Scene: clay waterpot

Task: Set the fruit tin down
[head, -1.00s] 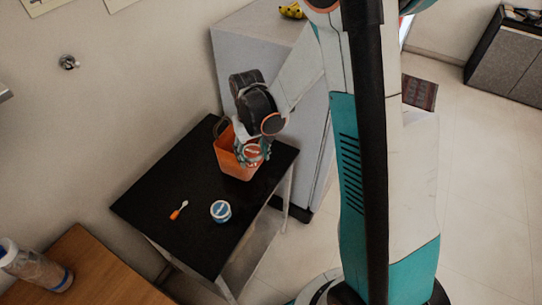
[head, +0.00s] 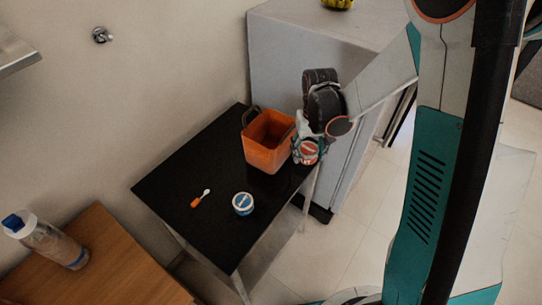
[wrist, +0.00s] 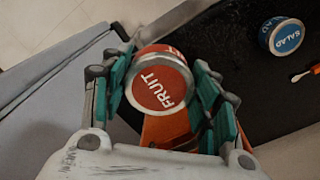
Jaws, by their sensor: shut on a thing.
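The fruit tin (head: 309,152) has a red-orange lid and a silver rim. My gripper (head: 307,148) is shut on it, just right of the orange bin and by the right corner of the black table (head: 172,178). In the wrist view the fruit tin (wrist: 160,88) sits between the two teal-padded fingers (wrist: 165,90), its FRUIT label facing the camera. I cannot tell whether the tin touches the tabletop.
An open orange bin (head: 266,150) with a handle stands beside my gripper. A blue-lidded salad tin (head: 243,203) and an orange-and-white utensil (head: 200,198) lie on the table's nearer half. A grey cabinet (head: 290,60) stands behind. A bottle (head: 45,240) stands on a wooden table.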

